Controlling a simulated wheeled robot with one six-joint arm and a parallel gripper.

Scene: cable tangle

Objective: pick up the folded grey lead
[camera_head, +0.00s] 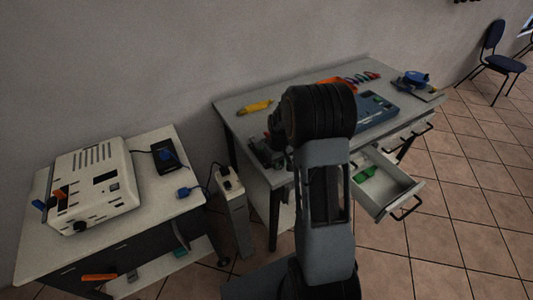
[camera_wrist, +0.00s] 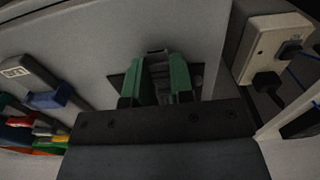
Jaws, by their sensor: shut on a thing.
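My gripper (camera_wrist: 158,88) shows in the wrist view with its two green fingers closed around a grey, ridged bundle. This bundle looks like the folded grey lead (camera_wrist: 159,72), and its strands run between the fingers. Its lower part is hidden by the dark gripper body. A dark patch lies behind the fingers on a pale surface. In the head view my arm covers the middle of the workbench, and I cannot make out the fingers or the lead there.
The workbench (camera_head: 232,104) carries a yellow tool (camera_head: 255,107), coloured leads (camera_head: 362,77) and a blue device (camera_head: 376,109). Its open drawer (camera_head: 386,186) juts out in front. A socket post (camera_head: 235,212) stands left of it. A side table (camera_head: 160,219) holds a white appliance (camera_head: 96,187).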

